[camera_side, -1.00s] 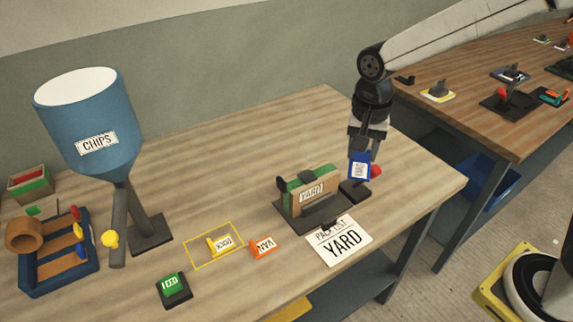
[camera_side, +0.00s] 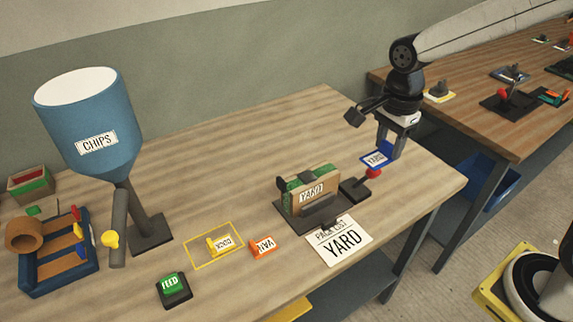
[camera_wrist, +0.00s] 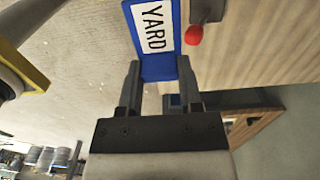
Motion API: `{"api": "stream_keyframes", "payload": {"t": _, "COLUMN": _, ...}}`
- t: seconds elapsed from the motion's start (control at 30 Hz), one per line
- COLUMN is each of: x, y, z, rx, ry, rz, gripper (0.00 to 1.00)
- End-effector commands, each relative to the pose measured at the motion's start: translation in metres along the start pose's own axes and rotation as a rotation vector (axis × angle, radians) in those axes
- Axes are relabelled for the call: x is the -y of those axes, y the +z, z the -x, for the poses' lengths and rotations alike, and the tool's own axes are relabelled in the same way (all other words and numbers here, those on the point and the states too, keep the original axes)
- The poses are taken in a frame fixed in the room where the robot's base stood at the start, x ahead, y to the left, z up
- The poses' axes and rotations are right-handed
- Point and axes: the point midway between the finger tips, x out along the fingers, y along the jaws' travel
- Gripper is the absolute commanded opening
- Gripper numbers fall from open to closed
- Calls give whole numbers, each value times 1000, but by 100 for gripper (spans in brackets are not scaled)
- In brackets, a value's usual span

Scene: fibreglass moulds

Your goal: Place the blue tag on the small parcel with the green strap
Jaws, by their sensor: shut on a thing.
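My gripper (camera_side: 384,148) is shut on the blue tag (camera_side: 376,159), which has a white label reading YARD. The tag is held in the air, tilted, to the right of the parcel and apart from it. In the wrist view the two fingers (camera_wrist: 160,74) pinch one end of the blue tag (camera_wrist: 152,40). A small brown parcel (camera_side: 328,182) with green showing along its top and left side stands upright in a dark holder (camera_side: 283,213). A YARD label is on its front, and a dark clip-like part sits on its top.
A red knob (camera_side: 374,173) on a black base is just below the tag. A YARD pack list (camera_side: 340,243) lies in front of the holder. An orange tag (camera_side: 262,247), a yellow tag (camera_side: 219,246), a green FEED button (camera_side: 172,285) and a CHIPS hopper (camera_side: 95,140) are left.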

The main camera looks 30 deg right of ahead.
Motion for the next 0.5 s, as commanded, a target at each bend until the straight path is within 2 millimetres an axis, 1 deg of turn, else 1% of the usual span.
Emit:
{"api": "stream_keyframes", "payload": {"t": 0.23, "x": 12, "y": 1, "z": -6, "rx": 0, "ry": 2, "rz": 2, "gripper": 0}}
{"api": "stream_keyframes", "payload": {"t": 0.5, "x": 42, "y": 3, "z": -19, "rx": 0, "ry": 1, "rz": 2, "gripper": 0}}
